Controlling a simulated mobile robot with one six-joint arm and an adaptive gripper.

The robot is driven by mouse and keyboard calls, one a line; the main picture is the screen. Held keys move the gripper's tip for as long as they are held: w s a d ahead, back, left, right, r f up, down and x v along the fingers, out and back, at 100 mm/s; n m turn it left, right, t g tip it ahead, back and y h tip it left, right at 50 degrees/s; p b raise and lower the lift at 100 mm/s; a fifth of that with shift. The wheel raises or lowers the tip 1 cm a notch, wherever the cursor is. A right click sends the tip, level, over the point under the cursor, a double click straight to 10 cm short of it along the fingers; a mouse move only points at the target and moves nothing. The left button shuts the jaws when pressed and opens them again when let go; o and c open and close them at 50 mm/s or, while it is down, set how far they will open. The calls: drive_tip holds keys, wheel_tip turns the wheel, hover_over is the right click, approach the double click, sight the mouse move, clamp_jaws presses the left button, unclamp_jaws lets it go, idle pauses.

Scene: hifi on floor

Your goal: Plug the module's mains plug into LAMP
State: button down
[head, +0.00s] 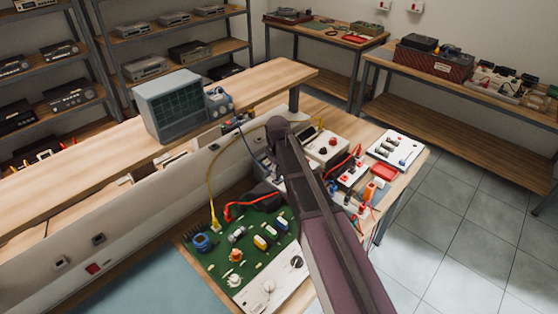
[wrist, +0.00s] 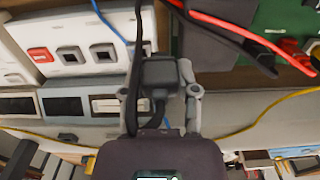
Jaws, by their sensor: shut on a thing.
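In the wrist view my gripper (wrist: 160,91) is shut on a black mains plug (wrist: 160,74), one grey finger on each side. A black cable runs from the plug back toward my wrist. Beyond the plug, at the upper left, is a pale panel (wrist: 125,63) with a red switch (wrist: 40,54) and dark square fittings (wrist: 103,52). The plug overlaps the panel's right edge in this view; I cannot tell how far apart they are. No LAMP label is legible. In the head view my arm hides the gripper and plug.
A green circuit board (head: 245,245) lies on the bench, with a yellow cable (head: 209,190) and red leads (head: 240,205). A long pale upstand (head: 140,215) carries a red switch (head: 92,268). Boxes (head: 328,147) crowd the bench's right part. A grey oscilloscope (head: 184,103) stands behind.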

approach(278, 181)
drive_tip(key=shift+w, duration=0.1)
drive_tip(key=shift+f, duration=0.25)
idle(0.3)
drive_tip(key=shift+f+b, duration=2.15)
drive_tip(key=shift+b, duration=0.1)
drive_tip(key=shift+f+b, duration=1.05)
idle(3.2)
drive_tip(key=shift+c, duration=1.4)
unclamp_jaws()
